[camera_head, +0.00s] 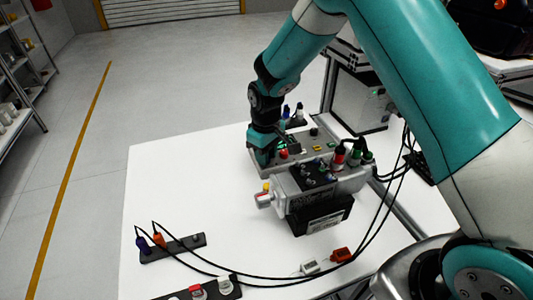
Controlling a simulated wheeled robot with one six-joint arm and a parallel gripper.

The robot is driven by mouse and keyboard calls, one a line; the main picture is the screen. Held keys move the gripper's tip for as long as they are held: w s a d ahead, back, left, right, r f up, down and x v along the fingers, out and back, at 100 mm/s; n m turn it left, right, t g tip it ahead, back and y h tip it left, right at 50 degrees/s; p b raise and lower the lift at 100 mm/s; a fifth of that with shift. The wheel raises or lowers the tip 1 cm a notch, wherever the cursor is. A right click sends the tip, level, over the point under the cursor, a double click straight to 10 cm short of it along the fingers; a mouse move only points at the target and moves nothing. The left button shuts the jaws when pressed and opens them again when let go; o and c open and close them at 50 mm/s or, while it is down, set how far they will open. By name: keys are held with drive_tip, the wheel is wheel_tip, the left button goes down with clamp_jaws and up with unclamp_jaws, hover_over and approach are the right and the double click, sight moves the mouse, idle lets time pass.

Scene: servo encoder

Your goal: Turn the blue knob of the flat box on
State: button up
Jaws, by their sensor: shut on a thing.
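The flat box (325,133) is a low grey panel on the white table, with a red button, yellow parts and a dark knob on its top. My gripper (262,158) points down at the left end of this box, low against its top. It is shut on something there. The blue knob itself does not show, as my gripper covers that end of the box; where my gripper sits, the held thing appears to be this knob. Its turn position cannot be seen.
A grey and black device (310,190) stands close in front of the flat box, with red and green plugs at its right. Black cables loop over the table to a dark strip (172,248). The white table (160,190) is clear at the left.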

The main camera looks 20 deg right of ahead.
drive_tip(key=m, duration=0.6)
drive_tip(key=shift+w+r+m, duration=0.1)
drive_tip(key=shift+m, duration=0.2)
idle(0.5)
drive_tip(key=o, duration=0.9)
drive_tip(key=shift+o, duration=0.2)
wheel_tip(320, 180, up, 17)
drive_tip(key=b, duration=0.2)
drive_tip(key=shift+r, duration=0.2)
